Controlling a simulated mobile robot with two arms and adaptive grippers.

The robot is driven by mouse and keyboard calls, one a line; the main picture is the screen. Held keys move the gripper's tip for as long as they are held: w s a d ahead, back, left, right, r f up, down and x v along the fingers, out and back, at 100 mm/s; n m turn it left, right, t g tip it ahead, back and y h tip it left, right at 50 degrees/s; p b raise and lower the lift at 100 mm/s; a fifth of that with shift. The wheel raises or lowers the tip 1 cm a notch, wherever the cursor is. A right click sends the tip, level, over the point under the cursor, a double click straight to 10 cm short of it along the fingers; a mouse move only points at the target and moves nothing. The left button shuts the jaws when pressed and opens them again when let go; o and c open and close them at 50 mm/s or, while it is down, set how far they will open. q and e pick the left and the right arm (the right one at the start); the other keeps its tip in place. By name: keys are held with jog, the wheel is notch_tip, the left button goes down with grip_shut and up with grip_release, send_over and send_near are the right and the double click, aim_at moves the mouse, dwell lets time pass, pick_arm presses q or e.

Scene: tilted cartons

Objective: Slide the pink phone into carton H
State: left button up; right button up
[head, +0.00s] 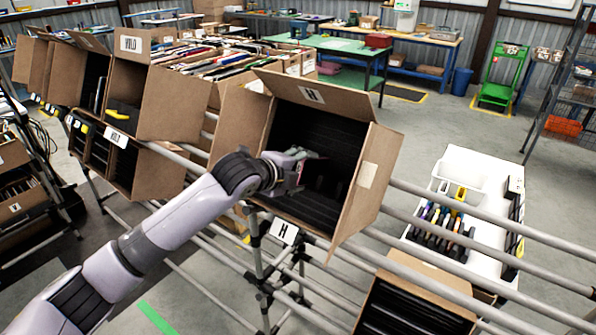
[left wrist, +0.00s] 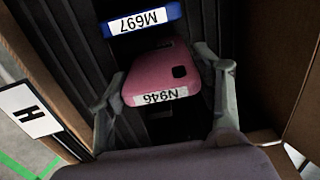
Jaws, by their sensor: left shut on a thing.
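The pink phone (left wrist: 158,76), labelled N946, is between the two fingers of my left gripper (head: 300,168) in the left wrist view. The fingers are shut on its sides. Carton H (head: 374,182) is tilted, with its open front facing me in the head view. My left gripper reaches into its mouth, and dark slotted walls surround the phone in the left wrist view. A blue item (left wrist: 142,20) labelled M697 sits in the carton just beyond the phone. My right gripper is not in view.
A tilted carton (head: 175,105) labelled WILD stands to the left. Grey rails (head: 440,215) run below the cartons. A white tray (head: 465,165) with several phones is at right. Another slotted carton (head: 425,275) is at the lower right. Carton H's flaps stand out around its mouth.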

pick_arm(q)
jog(key=shift+d+f, duration=0.2)
jog(key=shift+f, duration=0.05)
jog(key=o, duration=1)
jog(key=shift+c, duration=0.2)
jog(key=o, duration=0.4)
jog(key=shift+w+d+f, duration=0.2)
jog(key=shift+w+d, duration=0.2)
jog(key=shift+w, duration=0.15)
jog(key=shift+s+a+r, duration=0.1)
jog(key=shift+s+r, duration=0.05)
jog(key=shift+a, duration=0.1)
